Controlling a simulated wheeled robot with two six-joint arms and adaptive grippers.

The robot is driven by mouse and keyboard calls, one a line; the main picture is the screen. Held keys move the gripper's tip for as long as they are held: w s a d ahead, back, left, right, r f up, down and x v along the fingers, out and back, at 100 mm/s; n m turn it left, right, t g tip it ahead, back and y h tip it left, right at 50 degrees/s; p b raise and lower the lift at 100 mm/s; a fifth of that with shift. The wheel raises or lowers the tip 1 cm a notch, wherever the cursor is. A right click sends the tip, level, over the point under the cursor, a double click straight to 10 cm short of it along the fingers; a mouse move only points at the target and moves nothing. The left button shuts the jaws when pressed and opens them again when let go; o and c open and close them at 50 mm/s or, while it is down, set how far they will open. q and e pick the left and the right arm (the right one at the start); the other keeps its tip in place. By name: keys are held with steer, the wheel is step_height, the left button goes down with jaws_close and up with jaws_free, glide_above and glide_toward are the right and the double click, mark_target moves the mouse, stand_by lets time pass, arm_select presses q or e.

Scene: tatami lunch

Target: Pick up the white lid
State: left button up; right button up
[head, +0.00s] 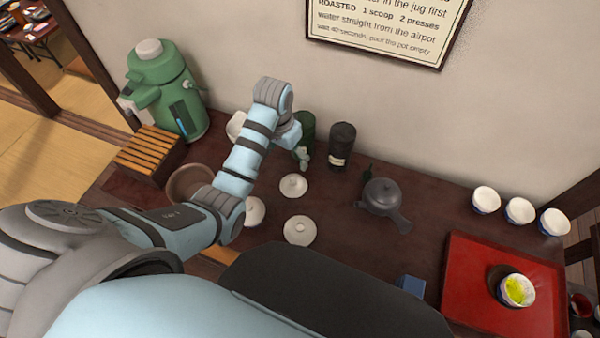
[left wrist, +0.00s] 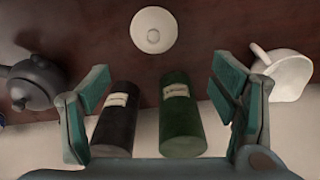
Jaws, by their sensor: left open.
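Three white lids with small knobs lie on the dark table in the head view: one nearest my left gripper (head: 294,186), one closer to me (head: 299,230), and one partly hidden behind my left arm (head: 255,211). My left gripper (head: 302,155) is above the table near the canisters, on the wall side of the nearest lid. In the left wrist view one white lid (left wrist: 153,30) lies at the top, beyond the fingertips. The left gripper (left wrist: 160,75) is open and its fingers touch no lid. My right gripper is not in view.
A black canister (head: 342,146) and a green canister (left wrist: 182,115) stand near the gripper. A dark teapot (head: 382,197) stands right of the lids. A white jug (left wrist: 284,72) and a brown bowl (head: 188,182) are to the left. A red tray (head: 465,300) is at the right.

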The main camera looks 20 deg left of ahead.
arm_select(q)
steer(key=b, duration=0.3)
glide_above(293, 181)
steer(key=f, duration=0.5)
steer(key=s+a+f, duration=0.1)
steer(key=f, duration=0.1)
steer(key=shift+f, duration=0.25)
steer(key=f, duration=0.2)
steer(key=w+f+b, duration=0.1)
steer(key=f, duration=0.1)
steer(key=d+f, duration=0.1)
steer(key=f, duration=0.1)
steer(key=shift+w+b, duration=0.2)
steer(key=shift+b, duration=0.2)
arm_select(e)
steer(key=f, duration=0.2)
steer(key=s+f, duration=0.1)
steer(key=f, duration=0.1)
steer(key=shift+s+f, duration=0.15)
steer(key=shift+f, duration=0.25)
arm_select(q)
steer(key=c, duration=1.2)
steer(key=shift+s+r, duration=0.1)
steer(key=shift+s, duration=0.05)
steer(key=shift+c, duration=0.9)
